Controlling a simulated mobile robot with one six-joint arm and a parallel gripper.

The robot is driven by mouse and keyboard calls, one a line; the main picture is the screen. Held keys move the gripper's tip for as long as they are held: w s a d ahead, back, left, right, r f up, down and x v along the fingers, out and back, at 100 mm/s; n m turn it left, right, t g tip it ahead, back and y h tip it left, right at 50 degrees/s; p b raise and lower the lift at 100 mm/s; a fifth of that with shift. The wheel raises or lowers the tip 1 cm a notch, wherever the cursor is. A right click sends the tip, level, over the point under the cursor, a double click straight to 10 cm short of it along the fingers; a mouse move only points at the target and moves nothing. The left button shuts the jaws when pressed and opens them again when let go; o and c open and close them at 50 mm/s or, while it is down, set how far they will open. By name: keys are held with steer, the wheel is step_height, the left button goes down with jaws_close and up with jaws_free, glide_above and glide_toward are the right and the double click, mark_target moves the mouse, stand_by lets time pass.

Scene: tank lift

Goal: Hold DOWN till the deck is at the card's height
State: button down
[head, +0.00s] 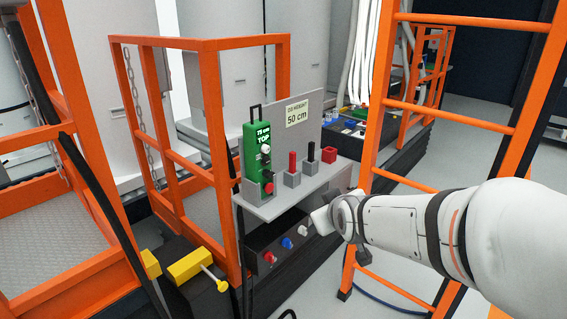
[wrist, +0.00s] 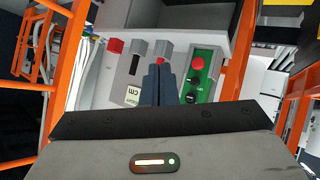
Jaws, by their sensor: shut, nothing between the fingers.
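The green control box (head: 249,148) stands upright on a grey shelf, and its display reads 75 cm TOP. A white button, dark buttons and a red button run down its front. The card (head: 297,112) on the grey back panel reads 50 cm. A grated deck (head: 45,235) lies inside orange rails at the left; I cannot tell its height by eye. My gripper (wrist: 158,80) is shut and empty in the wrist view, its fingertips beside the green box (wrist: 212,78) in the picture. Contact with a button is not visible. In the head view the fingertips cannot be made out.
Levers in grey blocks (head: 292,178) and a red block (head: 329,154) stand right of the box. Below the shelf is a black panel with coloured knobs (head: 287,243). An orange ladder (head: 445,112) stands at the right, close to my arm. A yellow block (head: 190,267) sits low left.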

mark_target(267, 161)
steer(key=w+a+r+n+t+b, duration=0.1)
steer(key=w+a+n+t+b, duration=0.3)
steer(key=w, duration=0.5)
steer(key=a+t, duration=0.2)
steer(key=t, duration=0.1)
steer(key=shift+w+t, duration=0.2)
steer(key=shift+t, duration=0.1)
steer(key=shift+a+r, duration=0.1)
steer(key=w+a+p, duration=0.2)
steer(key=w+a, duration=0.3)
steer(key=a, duration=0.2)
steer(key=shift+w, duration=0.15)
steer(key=shift+a, duration=0.1)
stand_by(1.4)
